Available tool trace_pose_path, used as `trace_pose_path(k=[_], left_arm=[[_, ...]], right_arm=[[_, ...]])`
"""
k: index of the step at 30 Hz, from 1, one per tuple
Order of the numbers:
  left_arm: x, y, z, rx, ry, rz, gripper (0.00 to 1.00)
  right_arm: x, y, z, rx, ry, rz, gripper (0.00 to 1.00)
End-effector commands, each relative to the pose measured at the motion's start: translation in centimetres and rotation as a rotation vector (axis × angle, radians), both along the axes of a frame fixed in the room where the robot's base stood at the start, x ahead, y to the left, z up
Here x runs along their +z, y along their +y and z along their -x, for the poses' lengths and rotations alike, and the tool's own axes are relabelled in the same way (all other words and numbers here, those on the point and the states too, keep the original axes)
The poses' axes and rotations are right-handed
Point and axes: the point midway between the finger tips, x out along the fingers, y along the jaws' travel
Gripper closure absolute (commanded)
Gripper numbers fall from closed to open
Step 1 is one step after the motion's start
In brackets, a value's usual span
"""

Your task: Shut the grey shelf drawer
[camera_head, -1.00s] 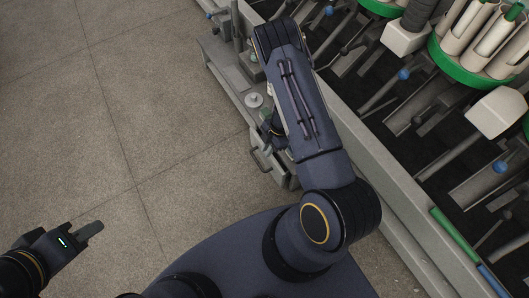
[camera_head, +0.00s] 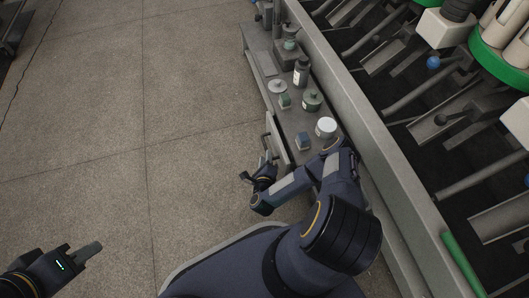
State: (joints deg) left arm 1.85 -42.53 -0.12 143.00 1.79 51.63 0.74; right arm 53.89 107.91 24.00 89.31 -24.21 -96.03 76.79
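The grey shelf drawer (camera_head: 277,141) sticks out from the left side of the low grey shelf (camera_head: 262,68), with its bar handle on the outer face. My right gripper (camera_head: 256,168) is just below the drawer's near end, outside the shelf. Its dark fingers look spread apart with nothing between them. Whether it touches the drawer or handle I cannot tell. My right forearm hides the near end of the shelf. My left gripper (camera_head: 88,250) is at the bottom left over bare floor, far from the drawer; its finger gap does not show clearly.
Several small items stand on the shelf top, among them a white-lidded jar (camera_head: 326,128), a dark bottle (camera_head: 301,71), a green container (camera_head: 312,101) and a blue block (camera_head: 304,141). The winding machine's grey rail (camera_head: 350,105) runs along the right.

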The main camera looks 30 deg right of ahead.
Motion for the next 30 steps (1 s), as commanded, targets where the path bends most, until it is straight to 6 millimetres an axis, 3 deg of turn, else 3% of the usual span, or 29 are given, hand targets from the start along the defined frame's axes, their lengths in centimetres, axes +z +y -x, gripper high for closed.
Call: trace_pose_path(k=[9, 21, 30], left_arm=[[-2.4, 0.0, 0.0, 0.000, 0.000, 0.000, 0.69], [-2.6, 0.0, 0.0, 0.000, 0.000, 0.000, 0.69], [-2.6, 0.0, 0.0, 0.000, 0.000, 0.000, 0.69]], right_arm=[[-1.2, -2.5, -4.1, 0.004, -0.002, 0.004, 0.66], [-1.2, -3.0, -5.0, 0.007, 0.000, 0.004, 0.66], [-1.2, -3.0, -4.9, 0.007, 0.000, 0.004, 1.00]])
